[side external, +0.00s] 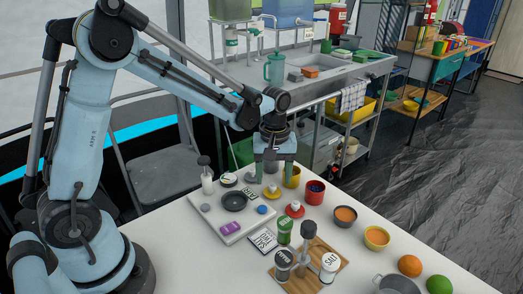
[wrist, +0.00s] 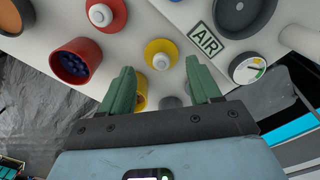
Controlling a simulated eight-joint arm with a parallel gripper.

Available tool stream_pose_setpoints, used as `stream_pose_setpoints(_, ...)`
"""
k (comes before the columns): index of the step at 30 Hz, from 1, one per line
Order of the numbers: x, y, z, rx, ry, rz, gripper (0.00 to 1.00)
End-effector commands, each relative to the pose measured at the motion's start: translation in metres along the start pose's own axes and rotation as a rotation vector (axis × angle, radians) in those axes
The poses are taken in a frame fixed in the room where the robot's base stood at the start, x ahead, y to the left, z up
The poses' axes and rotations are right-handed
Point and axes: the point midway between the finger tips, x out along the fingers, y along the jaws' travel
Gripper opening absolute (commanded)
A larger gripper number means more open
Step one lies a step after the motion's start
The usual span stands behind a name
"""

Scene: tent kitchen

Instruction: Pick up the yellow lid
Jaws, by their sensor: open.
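The yellow lid (side external: 271,194) is a small round disc with a grey knob, lying flat on the white table just right of the white board. It also shows in the wrist view (wrist: 150,50), face up, just ahead of my gripper and roughly centred between the fingertips. My gripper (side external: 273,178) points down above the lid area, with its green fingers apart and nothing between them. In the wrist view the gripper (wrist: 160,65) spans slightly wider than the lid. The exact height gap is hard to tell.
A yellow cup (side external: 292,177) stands close behind my gripper, partly hidden by a finger in the wrist view. A red cup (side external: 315,193) and a red lid (side external: 295,211) are nearby. A green jar (side external: 284,232) stands in front.

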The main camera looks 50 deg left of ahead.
Motion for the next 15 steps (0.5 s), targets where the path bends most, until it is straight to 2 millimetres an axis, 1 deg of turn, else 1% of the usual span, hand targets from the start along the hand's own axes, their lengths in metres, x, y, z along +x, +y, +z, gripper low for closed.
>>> stream_pose_setpoints(1, 0.008, -0.001, -0.001, 0.0, 0.0, 0.0, 0.62)
stream_pose_setpoints(6, 0.03, -0.002, -0.001, 0.0, 0.0, 0.0, 0.62)
stream_pose_setpoints(10, 0.037, -0.002, -0.001, 0.0, 0.0, 0.0, 0.62)
stream_pose_setpoints(15, 0.038, -0.002, -0.001, 0.0, 0.0, 0.0, 0.62)
